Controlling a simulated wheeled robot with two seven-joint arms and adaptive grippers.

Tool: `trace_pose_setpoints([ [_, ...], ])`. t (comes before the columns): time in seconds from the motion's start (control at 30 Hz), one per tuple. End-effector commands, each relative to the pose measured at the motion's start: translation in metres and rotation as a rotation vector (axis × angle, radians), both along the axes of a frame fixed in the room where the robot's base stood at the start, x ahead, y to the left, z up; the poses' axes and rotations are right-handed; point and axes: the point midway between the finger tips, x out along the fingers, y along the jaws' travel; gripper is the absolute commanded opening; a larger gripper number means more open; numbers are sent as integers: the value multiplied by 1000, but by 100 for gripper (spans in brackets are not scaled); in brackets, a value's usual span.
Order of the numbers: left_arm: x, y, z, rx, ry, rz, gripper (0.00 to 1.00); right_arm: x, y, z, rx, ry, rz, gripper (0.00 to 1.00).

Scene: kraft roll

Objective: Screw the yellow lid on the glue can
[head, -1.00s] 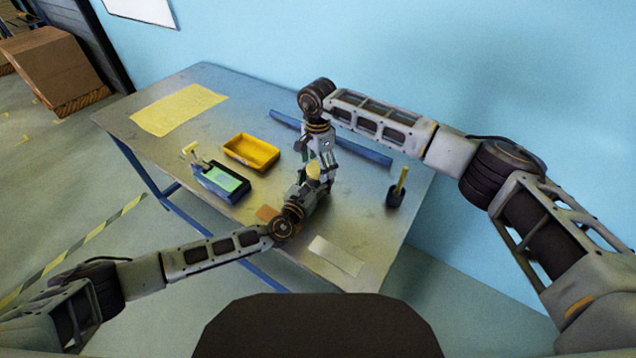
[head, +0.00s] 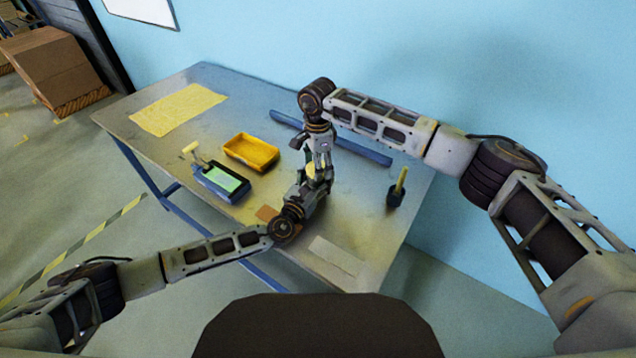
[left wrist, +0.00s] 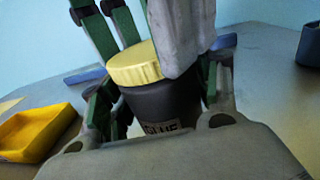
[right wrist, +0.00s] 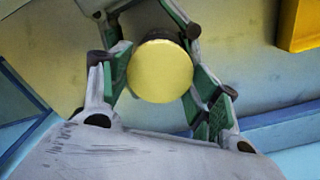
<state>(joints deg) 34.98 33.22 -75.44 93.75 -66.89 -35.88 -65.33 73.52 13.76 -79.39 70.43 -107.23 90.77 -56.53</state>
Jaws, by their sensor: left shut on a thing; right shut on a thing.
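The dark glue can (left wrist: 165,105) stands upright between the fingers of my left gripper (left wrist: 160,110), with part of its label showing in the left wrist view. The yellow lid (left wrist: 135,64) sits on top of the can with no clear gap between them. My right gripper (right wrist: 158,72) reaches down from above and is shut on the lid, whose round top (right wrist: 160,70) shows between the green finger pads. In the head view the lid (head: 311,169) is partly covered by the right gripper. The thread is hidden.
A yellow bin (head: 251,152) and a dark blue tray with a green inside (head: 221,181) stand to the left. A dark pot with a yellow-handled tool (head: 396,192) stands to the right. A blue bar (head: 360,150) lies behind. The front-right tabletop holds a pale sheet (head: 337,255).

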Motion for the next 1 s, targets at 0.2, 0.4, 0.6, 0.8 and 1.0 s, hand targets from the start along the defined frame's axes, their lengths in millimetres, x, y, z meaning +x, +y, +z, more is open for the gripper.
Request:
trace_pose_setpoints([
  [0.2, 0, 0, 0, 0, 0, 2, 0, 0, 0, 0, 0, 0, -176, 33],
  [0.4, 0, 0, 0, 0, 0, 2, 0, 1, -1, 0, 0, -1, -337, 33],
  [0.6, 0, 0, 0, -1, 0, 2, 0, 1, -1, -1, 0, -2, -499, 33],
  [0.8, 0, 0, 0, -1, 0, 2, 0, 1, -1, -1, -1, -2, -661, 33],
  [1.0, 0, 0, 0, -1, 0, 2, 0, 1, -1, -1, -1, -2, -822, 33],
])
